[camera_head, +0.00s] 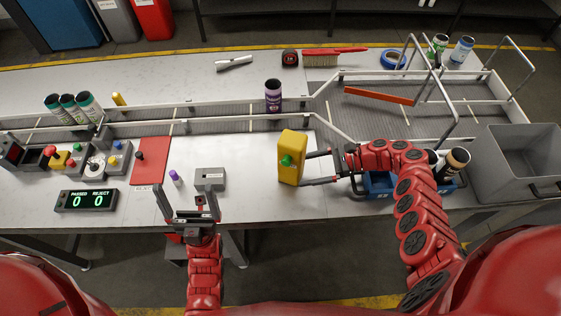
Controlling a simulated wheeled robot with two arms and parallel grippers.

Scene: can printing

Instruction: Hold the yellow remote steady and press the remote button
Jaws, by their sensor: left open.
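The yellow remote (294,145) stands upright, slightly tilted, near the middle of the table, with a green button (286,160) on the face toward me. My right gripper (304,170) is at the remote's right side, with its two fingers spread and their tips at its right edge. I cannot tell whether they clamp it. My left gripper (187,190) is open and empty, near the table's front edge, to the left of the remote and apart from it.
A control panel with buttons (75,162) and a counter display (86,200) reading 0 and 0 are at left. A purple can (273,96) stands on the conveyor. A grey bin (515,165) is at right.

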